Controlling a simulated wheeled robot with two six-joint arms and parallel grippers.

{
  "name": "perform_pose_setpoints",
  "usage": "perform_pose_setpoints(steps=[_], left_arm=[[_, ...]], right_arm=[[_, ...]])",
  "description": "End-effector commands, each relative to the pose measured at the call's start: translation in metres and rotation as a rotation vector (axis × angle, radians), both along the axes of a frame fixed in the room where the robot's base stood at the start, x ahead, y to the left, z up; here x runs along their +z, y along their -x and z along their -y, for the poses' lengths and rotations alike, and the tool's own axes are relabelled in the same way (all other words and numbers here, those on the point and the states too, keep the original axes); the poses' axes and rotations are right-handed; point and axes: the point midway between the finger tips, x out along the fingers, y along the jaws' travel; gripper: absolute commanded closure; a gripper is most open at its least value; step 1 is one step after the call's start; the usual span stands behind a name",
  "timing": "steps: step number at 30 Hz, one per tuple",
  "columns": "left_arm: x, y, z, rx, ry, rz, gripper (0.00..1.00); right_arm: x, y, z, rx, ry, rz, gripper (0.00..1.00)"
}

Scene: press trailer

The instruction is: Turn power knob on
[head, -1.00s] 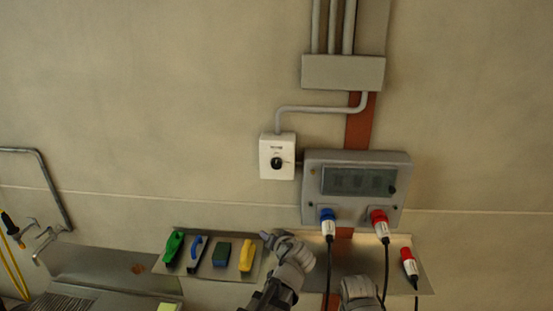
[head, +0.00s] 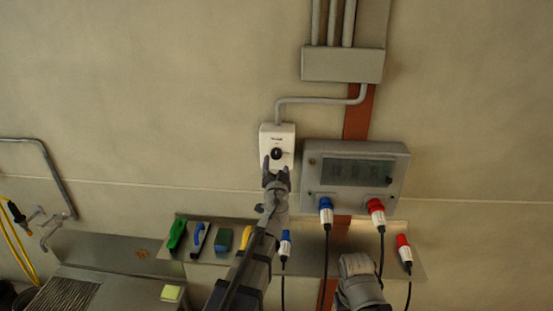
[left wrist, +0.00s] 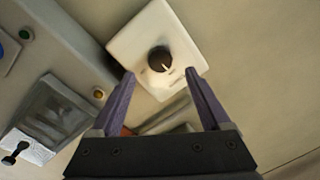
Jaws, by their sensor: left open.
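The power knob (head: 276,154) is a round black dial on a white switch box (head: 287,132) on the wall. In the left wrist view the knob (left wrist: 160,59) shows a white pointer line, and the box (left wrist: 128,40) sits beyond the fingers. My left gripper (head: 276,164) is raised to the lower part of the box, just below the knob. Its two fingers (left wrist: 158,75) are open with nothing between them, and the knob lies ahead of the gap. I cannot tell whether they touch the box. My right gripper (head: 355,265) is low, in front of the shelf; its fingers are unclear.
A grey panel (head: 398,172) with blue and red plugs is right of the switch box. Cables hang from it. A metal shelf (head: 303,262) below holds several coloured brushes or blocks on its left. A sink with a yellow hose (head: 14,240) is far left.

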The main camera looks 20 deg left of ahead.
Motion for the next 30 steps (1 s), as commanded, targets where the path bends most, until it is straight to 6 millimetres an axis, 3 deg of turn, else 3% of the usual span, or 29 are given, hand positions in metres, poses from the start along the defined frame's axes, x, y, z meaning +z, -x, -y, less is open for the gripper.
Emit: perform_pose_setpoints(steps=[3,9,19,30], left_arm=[[0.0,-0.022,-0.006,0.001,0.0,0.0,0.2],[0.0,-0.048,-0.013,0.001,0.0,-0.001,0.2],[0.0,-0.052,-0.015,0.0,0.0,0.0,0.2],[0.0,-0.052,-0.015,0.0,0.0,0.0,0.62]], right_arm=[[0.0,0.0,0.0,0.0,0.0,0.0,1.0],[0.0,0.0,0.0,0.0,0.0,0.0,1.0],[0.0,0.0,0.0,0.0,0.0,0.0,1.0],[0.0,0.0,0.0,0.0,0.0,0.0,1.0]])
